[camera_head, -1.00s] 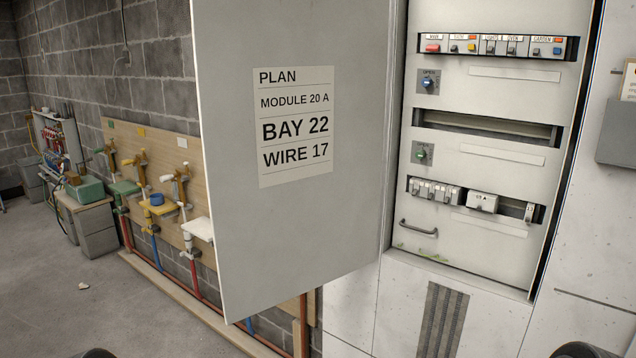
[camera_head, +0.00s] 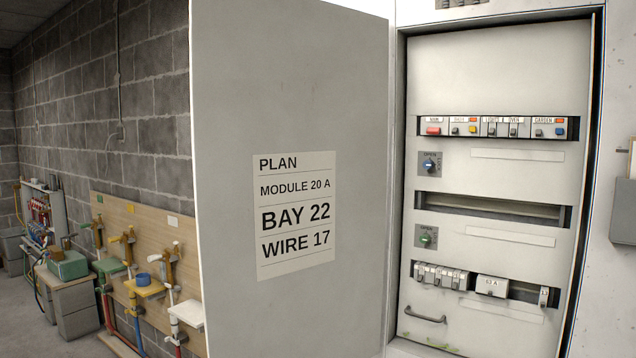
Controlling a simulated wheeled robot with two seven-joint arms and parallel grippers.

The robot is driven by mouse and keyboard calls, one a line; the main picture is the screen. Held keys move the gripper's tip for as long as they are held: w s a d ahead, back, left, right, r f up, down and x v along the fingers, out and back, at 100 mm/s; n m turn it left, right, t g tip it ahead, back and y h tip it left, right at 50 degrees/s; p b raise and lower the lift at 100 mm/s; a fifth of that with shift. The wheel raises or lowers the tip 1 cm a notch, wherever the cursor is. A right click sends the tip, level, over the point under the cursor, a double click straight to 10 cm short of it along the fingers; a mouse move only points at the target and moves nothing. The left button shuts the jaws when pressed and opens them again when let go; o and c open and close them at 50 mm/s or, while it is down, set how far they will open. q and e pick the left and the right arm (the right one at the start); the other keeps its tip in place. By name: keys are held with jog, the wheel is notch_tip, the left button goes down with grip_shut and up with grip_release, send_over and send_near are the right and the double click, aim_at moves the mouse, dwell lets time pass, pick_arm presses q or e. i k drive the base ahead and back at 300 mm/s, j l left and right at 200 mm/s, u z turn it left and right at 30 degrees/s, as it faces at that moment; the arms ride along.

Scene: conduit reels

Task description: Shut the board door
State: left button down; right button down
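The board door (camera_head: 290,100) is a large grey panel that stands wide open, hinged along the left side of the electrical board (camera_head: 510,75). A white label on its inner face (camera_head: 295,215) reads PLAN, MODULE 20 A, BAY 22, WIRE 17. The open board shows a row of coloured breakers at the top, an empty slot in the middle and a lower row of modules. Two rotary switches and a dark handle (camera_head: 425,315) are on its front panel. Neither of my grippers is in view.
Pipes and valves on a wooden backboard (camera_head: 140,225) run along the block wall behind the door at left. A green box (camera_head: 68,265) sits on grey blocks further left. A grey holder (camera_head: 625,210) is on the wall at right.

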aim_at(289, 98)
jog(key=i+j+z, duration=0.4)
jog(key=i+j, duration=0.15)
jog(key=i+j+z, duration=0.2)
jog(key=j, duration=0.3)
jog(key=i+j+z, duration=0.2)
jog(key=j, duration=0.2)
jog(key=i+j+z, duration=0.15)
jog(key=j+z, duration=0.3)
jog(key=i+j+z, duration=0.1)
jog(key=j+z, duration=0.8)
jog(key=j, duration=0.2)
jog(key=k+j+z, duration=0.1)
jog(key=j+z, duration=0.3)
jog(key=k+j+z, duration=0.1)
jog(key=z, duration=0.35)
jog(key=k+j+z, duration=0.15)
jog(key=z, duration=0.25)
jog(key=k+j+z, duration=0.2)
jog(key=z, duration=0.25)
jog(key=k+j+z, duration=0.15)
jog(key=z, duration=0.25)
jog(key=k+j+u, duration=0.15)
jog(key=k+u, duration=0.3)
jog(key=k+j+u, duration=0.9)
jog(key=i+l, duration=0.1)
